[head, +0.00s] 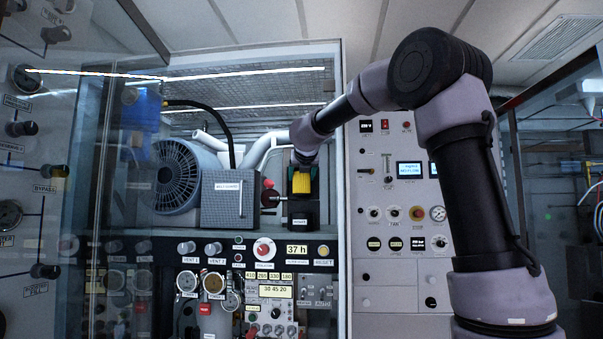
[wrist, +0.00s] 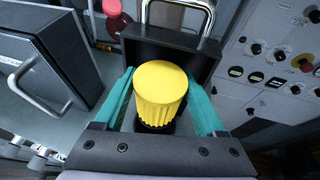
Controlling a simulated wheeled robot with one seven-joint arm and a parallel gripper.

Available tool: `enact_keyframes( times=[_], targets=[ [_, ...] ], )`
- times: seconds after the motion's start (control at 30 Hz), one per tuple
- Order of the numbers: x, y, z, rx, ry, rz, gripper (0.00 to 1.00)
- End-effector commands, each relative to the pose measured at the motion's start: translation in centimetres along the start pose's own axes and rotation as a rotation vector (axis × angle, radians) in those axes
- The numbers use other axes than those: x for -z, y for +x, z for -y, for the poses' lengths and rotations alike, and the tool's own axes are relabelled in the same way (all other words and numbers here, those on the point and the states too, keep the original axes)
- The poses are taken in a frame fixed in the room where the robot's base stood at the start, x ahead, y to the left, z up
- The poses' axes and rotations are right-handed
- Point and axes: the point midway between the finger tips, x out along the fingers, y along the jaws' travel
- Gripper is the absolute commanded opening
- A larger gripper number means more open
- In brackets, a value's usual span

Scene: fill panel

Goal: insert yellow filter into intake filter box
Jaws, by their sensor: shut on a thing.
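The yellow filter (wrist: 160,92) is a ribbed cylinder with a smooth top, upright between the teal fingers of my gripper (wrist: 159,80), which is shut on it. In the head view the filter (head: 301,184) shows just above the black intake filter box (head: 303,215), with my gripper (head: 303,163) over it. In the wrist view the box's raised black lid (wrist: 190,62) with a metal handle stands behind the filter. A dark round part shows below the filter. The filter's lower end is hidden, so I cannot tell whether it is inside the box.
A grey box (head: 230,199) with a handle and a large fan (head: 178,177) stand left of the filter box. A red knob (wrist: 112,8) is close behind. A control panel (head: 400,215) rises to the right. A shelf edge with gauges runs below.

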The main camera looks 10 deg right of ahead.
Motion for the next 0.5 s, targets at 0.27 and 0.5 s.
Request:
enact_keyframes(
  times=[0.27, 0.5],
  targets=[
    [2.5, 1.0, 0.0, 0.000, -0.001, -0.001, 0.05],
    [3.7, 1.5, 0.0, -0.001, -0.001, 0.000, 0.05]
  ],
)
